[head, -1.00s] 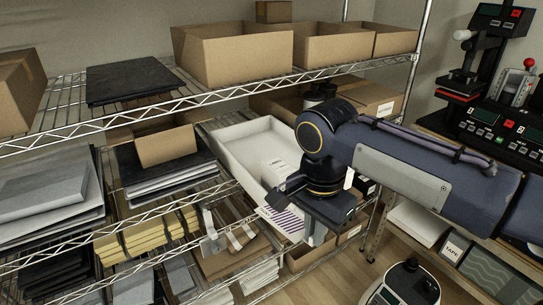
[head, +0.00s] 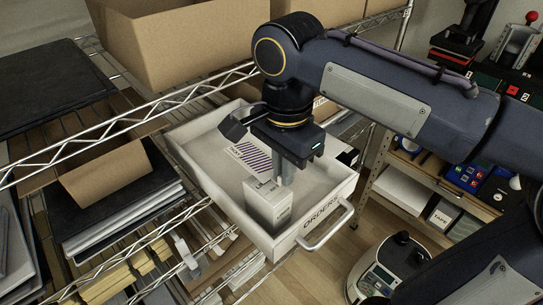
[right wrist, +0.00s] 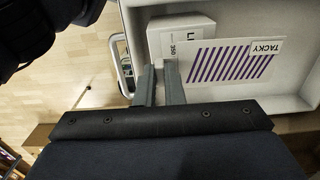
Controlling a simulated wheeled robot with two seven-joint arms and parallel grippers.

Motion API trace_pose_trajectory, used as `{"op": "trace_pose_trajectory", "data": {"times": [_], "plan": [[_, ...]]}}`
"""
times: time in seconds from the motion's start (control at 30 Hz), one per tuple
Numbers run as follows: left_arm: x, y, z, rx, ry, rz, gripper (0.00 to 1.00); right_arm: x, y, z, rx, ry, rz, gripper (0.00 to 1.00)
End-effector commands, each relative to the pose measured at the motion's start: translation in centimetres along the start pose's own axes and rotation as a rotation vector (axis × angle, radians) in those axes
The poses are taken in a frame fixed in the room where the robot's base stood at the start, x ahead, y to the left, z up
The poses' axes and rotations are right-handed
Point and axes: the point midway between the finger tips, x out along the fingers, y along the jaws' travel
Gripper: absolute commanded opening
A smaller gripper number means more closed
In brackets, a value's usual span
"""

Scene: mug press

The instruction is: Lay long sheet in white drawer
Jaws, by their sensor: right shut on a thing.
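The long sheet is a white label with purple stripes and the word TACKY (head: 250,157); it also shows in the right wrist view (right wrist: 230,63). It is over the inside of the white drawer (head: 322,218), which is pulled out and marked ORDERS. I cannot tell whether the sheet touches the drawer floor. A small white box (head: 268,203) stands in the drawer beside the fingers. My left gripper is not in view.
Wire shelves with cardboard bins (head: 175,35) rise behind and left of the drawer. A round scale-like device (head: 388,271) stands lower right. The drawer's left part is clear.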

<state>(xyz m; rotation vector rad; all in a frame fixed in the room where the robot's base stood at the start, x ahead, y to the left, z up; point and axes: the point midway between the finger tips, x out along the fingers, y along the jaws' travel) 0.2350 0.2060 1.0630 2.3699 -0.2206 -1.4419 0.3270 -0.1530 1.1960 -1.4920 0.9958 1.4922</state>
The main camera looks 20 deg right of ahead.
Motion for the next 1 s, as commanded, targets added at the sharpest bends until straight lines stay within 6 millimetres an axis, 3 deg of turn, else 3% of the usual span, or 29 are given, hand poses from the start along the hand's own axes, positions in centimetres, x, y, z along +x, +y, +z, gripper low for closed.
{"op": "trace_pose_trajectory", "data": {"times": [0.3,0.5,0.83,1.0], "plan": [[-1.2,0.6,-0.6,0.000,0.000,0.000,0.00,3.2,-2.0,-7.5,0.008,-0.001,0.006,0.00],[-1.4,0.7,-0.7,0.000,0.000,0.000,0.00,7.0,-2.9,-10.4,0.003,-0.001,0.006,0.00],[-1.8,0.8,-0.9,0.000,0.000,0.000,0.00,9.7,-3.5,-12.6,0.003,0.000,0.005,0.00],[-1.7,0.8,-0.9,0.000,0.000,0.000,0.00,12.2,-3.5,-12.5,0.001,0.000,0.004,0.00]]}}
